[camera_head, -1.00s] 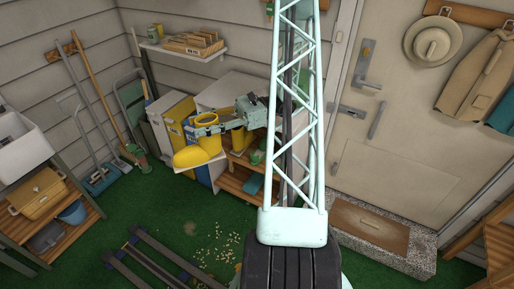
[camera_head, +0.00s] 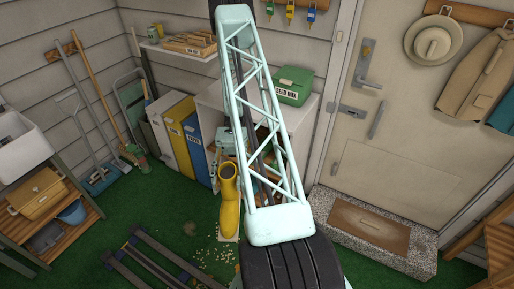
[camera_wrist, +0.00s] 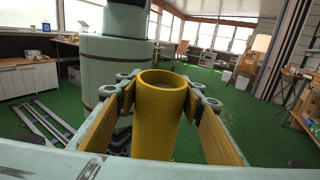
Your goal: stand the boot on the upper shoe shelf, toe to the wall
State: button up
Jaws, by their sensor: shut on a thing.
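The yellow boot (camera_head: 230,208) is upright in the head view, its opening at the top and its toe pointing down the picture, away from the shelf unit. In the wrist view its shaft (camera_wrist: 158,120) stands between the two yellow-padded fingers of my gripper (camera_wrist: 160,92), which is shut on it. In the head view my arm hides most of the gripper. The shoe shelf unit (camera_head: 304,112) has a white top and wooden shelves. The boot is in front of it, apart from it as far as I can see. My arm covers most of its shelves.
A green seed mix box (camera_head: 293,86) stands on the unit's top. Yellow and blue upright boxes (camera_head: 197,147) stand to the left of the boot. Dark rails (camera_head: 150,262) lie on the green floor, with scattered bits near them. The door step (camera_head: 372,235) is at right.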

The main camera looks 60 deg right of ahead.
jog(key=s+d+f+n+g+h, duration=0.3)
jog(key=s+d+n+g+h, duration=0.1)
jog(key=g, duration=0.2)
jog(key=w+d+f+n+g+h, duration=0.2)
jog(key=d+n+h, duration=0.4)
jog(key=d+h, duration=0.2)
jog(key=w+d+f+n+g+h, duration=0.2)
jog(key=d+n+h, duration=0.3)
jog(key=d+h, duration=0.35)
jog(key=w+d+f+n+t+h, duration=0.3)
jog(key=w+n+t+h, duration=0.1)
jog(key=w, duration=0.8)
jog(key=w+d+f+n+t+h+b, duration=0.1)
jog(key=w+d+f+n+t+h, duration=0.2)
jog(key=w, duration=1)
jog(key=w+d+f+n+t+h+b, duration=0.1)
jog(key=w+d+f+n+t+h, duration=0.1)
jog(key=w+d+n+t+h, duration=0.3)
jog(key=w+n+t+h, duration=0.1)
jog(key=w+n+t, duration=0.2)
jog(key=w, duration=0.4)
jog(key=shift+w+d+f+t+h, duration=0.25)
jog(key=shift+f+t+h, duration=0.15)
jog(key=shift+t, duration=0.4)
